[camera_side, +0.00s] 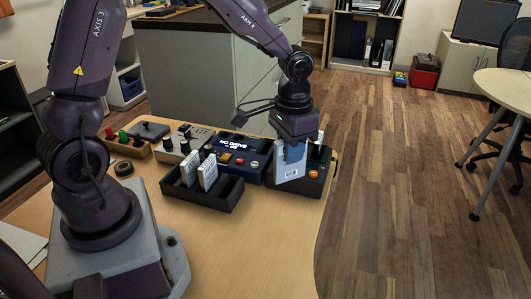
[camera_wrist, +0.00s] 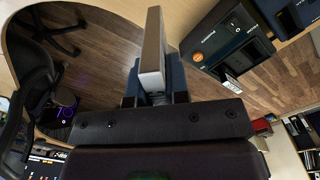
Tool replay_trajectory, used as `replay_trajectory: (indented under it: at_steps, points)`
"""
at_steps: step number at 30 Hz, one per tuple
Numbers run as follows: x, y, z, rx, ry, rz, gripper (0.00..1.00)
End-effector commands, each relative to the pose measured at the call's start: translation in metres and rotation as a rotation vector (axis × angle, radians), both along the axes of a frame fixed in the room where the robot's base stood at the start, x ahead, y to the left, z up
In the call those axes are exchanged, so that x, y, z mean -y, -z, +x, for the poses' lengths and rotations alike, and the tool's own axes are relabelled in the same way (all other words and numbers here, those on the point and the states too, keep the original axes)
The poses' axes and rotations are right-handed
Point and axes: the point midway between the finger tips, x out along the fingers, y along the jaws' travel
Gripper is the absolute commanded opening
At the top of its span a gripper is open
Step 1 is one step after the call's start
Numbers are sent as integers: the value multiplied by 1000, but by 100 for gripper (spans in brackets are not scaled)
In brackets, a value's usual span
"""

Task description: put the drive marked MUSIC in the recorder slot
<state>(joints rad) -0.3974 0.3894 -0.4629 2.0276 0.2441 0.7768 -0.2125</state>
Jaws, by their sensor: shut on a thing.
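My gripper (camera_side: 294,146) is shut on a flat drive (camera_side: 290,166) with a pale blue-white face and a small barcode label. No name can be read on it. The drive hangs upright, in front of part of the recorder (camera_side: 314,175), a dark box with an orange-marked front at the table's right end. I cannot tell from the side view whether they touch. In the wrist view the drive (camera_wrist: 152,45) stands edge-on between my fingers. The recorder (camera_wrist: 222,38) is at the upper right there, apart from the drive, with a dark recess in view.
A black rack (camera_side: 224,197) holds two upright white drives (camera_side: 189,167) at the table's front; their marks are unreadable. A blue device with a screen (camera_side: 238,144) stands left of the recorder.

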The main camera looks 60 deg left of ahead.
Motion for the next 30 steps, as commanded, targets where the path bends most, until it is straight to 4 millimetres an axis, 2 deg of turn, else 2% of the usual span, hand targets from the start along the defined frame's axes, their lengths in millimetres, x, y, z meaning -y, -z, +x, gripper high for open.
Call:
replay_trajectory:
  at_steps: [5,8,11,15,21,25,30]
  points:
    - [-9,2,7,1,-36,-5,0]
    - [-31,6,22,1,-123,-16,0]
    - [-67,13,41,2,-251,-27,0]
    - [-129,28,61,1,-446,-30,0]
    - [-205,49,69,0,-664,-17,0]
    - [-235,57,67,-2,-745,-6,0]
    - [-250,63,66,-2,-785,0,0]
